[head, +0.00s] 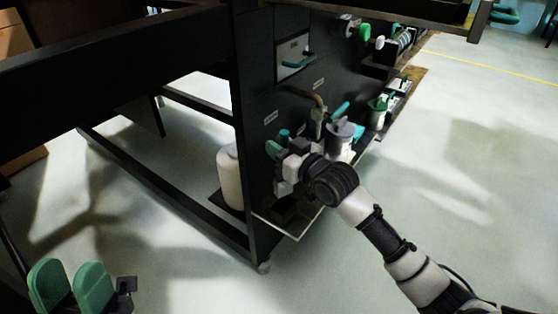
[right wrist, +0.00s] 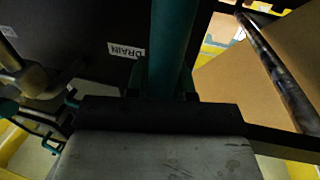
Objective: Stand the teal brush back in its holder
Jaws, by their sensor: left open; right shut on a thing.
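The teal brush shows in the right wrist view as a dark teal handle (right wrist: 172,45), running from the top edge down to the gripper. My right gripper (right wrist: 165,85) is shut on this handle. In the head view my right gripper (head: 279,149) is close to the dark cabinet's side, and a short teal piece shows just above its fingers. The brush's lower part is hidden by the gripper and wrist. I cannot tell which part is the brush's holder. My left gripper (head: 72,286) is open and empty at the bottom left, away from the cabinet.
The dark cabinet (head: 262,60) has a white panel with a teal handle. A grey container (head: 339,131) stands right of my right gripper. A white roll-like cylinder (head: 230,178) is at left, behind the frame post. A "DRAIN" label (right wrist: 126,50) is beside the handle. The floor at right is open.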

